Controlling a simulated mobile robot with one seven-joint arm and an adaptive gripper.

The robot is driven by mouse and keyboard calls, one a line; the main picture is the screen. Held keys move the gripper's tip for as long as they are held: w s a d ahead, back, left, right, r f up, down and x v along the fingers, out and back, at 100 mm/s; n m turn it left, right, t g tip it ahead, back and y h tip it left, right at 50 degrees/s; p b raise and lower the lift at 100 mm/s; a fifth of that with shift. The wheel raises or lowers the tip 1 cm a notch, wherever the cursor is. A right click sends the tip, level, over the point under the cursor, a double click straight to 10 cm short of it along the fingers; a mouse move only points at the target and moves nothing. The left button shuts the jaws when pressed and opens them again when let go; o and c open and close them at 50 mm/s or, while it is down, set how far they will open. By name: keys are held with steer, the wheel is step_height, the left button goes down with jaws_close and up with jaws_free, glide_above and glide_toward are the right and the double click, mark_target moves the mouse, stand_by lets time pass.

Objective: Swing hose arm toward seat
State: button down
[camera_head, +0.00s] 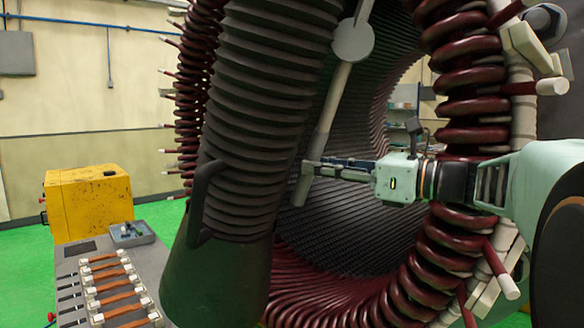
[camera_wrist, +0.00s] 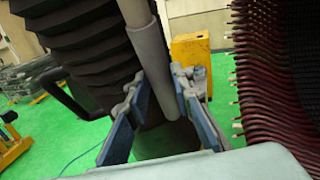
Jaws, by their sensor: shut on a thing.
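The hose arm is a light grey jointed rod (camera_head: 335,105) with a round joint at its upper end. It hangs slanting down beside a thick black ribbed hose (camera_head: 265,100), which ends in a dark grey-green hood (camera_head: 220,275) with a side handle (camera_head: 203,195). My gripper (camera_head: 308,170) reaches in from the right and is shut on the rod near its lower end. In the wrist view the rod (camera_wrist: 152,65) runs down between my two blue-padded fingers (camera_wrist: 162,112). The ribbed hose (camera_wrist: 82,50) is at the left there. I cannot make out a seat.
A large stator ring with dark red coils (camera_head: 470,80) surrounds my arm at the right and below. A grey bench (camera_head: 75,270) with copper-coloured bars stands at the lower left. A yellow cabinet (camera_head: 90,205) is behind it. Green floor (camera_head: 25,265) is open at the far left.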

steer(key=shift+r, duration=0.1)
steer(key=c, duration=1.7)
jaws_free()
steer(key=shift+s, duration=0.1)
steer(key=v, duration=1.2)
